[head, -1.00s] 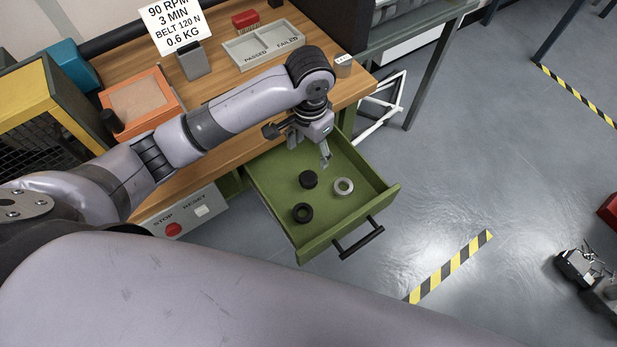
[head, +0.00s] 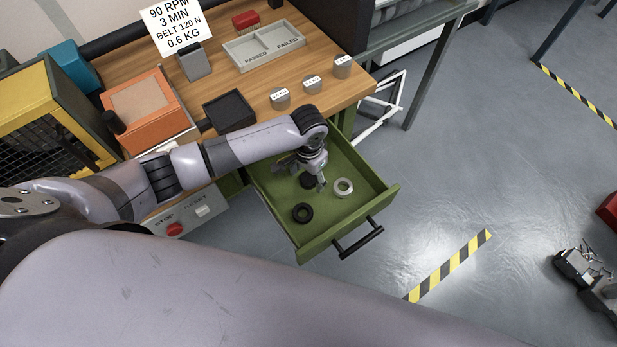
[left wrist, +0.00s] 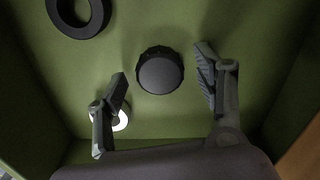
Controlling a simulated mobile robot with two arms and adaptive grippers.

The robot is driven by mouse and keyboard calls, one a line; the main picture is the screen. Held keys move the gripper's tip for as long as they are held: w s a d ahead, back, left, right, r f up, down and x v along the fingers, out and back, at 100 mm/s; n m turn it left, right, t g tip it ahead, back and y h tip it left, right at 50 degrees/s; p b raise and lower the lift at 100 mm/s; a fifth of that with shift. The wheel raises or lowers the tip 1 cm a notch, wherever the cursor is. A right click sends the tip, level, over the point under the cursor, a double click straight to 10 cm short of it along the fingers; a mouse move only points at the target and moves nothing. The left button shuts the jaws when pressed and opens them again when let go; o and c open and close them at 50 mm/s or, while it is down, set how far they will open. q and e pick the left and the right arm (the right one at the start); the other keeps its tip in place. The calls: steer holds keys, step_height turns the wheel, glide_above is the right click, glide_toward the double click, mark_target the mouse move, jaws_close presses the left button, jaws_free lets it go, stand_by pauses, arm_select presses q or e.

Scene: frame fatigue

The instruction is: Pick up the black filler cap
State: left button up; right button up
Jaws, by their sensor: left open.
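The black filler cap (left wrist: 160,72) is a round, ridged black disc on the green drawer floor. In the left wrist view it lies between and just beyond the fingertips of my left gripper (left wrist: 162,80), touching neither finger. The gripper is open and empty. In the head view my left gripper (head: 312,184) is low in the open green drawer (head: 345,218) and partly hides the cap (head: 306,181). My right gripper (head: 588,265) appears at the right edge of the head view, over the floor and away from the drawer.
A black ring (head: 303,213) and a pale metal ring (head: 343,187) lie in the drawer near the cap. The drawer walls surround the left gripper. On the workbench are several grey weights (head: 312,84), a black tray (head: 229,111) and an orange box (head: 147,110).

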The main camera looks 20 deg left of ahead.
arm_select(q)
steer(key=shift+f, duration=0.15)
steer(key=shift+c, duration=0.6)
steer(key=c, duration=1.1)
steer(key=shift+c, duration=0.2)
